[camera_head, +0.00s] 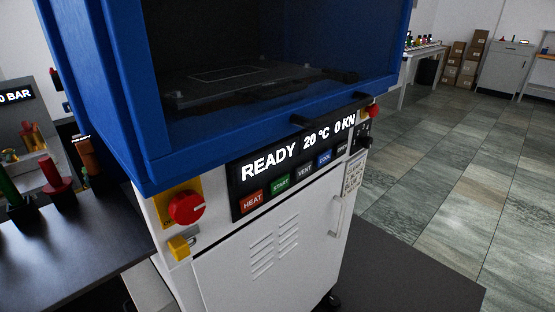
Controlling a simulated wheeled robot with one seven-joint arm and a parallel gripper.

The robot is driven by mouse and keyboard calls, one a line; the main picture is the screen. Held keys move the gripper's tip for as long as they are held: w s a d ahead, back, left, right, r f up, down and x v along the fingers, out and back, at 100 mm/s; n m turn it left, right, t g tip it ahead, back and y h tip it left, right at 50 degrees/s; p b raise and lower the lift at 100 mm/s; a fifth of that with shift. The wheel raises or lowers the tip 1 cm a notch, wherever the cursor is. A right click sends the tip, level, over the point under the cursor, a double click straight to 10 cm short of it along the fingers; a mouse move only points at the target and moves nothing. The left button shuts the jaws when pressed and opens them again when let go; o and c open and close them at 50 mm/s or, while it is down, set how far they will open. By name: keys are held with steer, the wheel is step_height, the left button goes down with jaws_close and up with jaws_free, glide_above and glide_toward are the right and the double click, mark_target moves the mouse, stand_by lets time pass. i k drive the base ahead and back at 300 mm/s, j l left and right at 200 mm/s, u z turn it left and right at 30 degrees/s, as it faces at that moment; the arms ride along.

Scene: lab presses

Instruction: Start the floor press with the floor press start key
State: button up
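The floor press has a blue hood (105,75) over a white cabinet (225,275). Its slanted black panel (238,200) reads READY, 20 °C, 0 KN. Below the readout is a row of small coloured keys. The green floor press start key (280,184), marked START, is second from the left. It sits between the red HEAT key (252,201) and the dark VENT key (304,170). To the right are the blue COOL key (324,158) and a dark key (343,147) marked OPEN. Nothing covers the start key. My gripper is not in view.
A red knob (186,207) on a yellow plate and a yellow part (179,247) are left of the panel. A black handle (330,110) juts out above it. A dark table (75,240) with coloured-handled items stands left. Tiled floor (440,150) is open at right.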

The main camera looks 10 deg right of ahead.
mark_target(279, 184)
steer(key=l+u, duration=0.5)
steer(key=l, duration=0.8)
steer(key=k, duration=0.05)
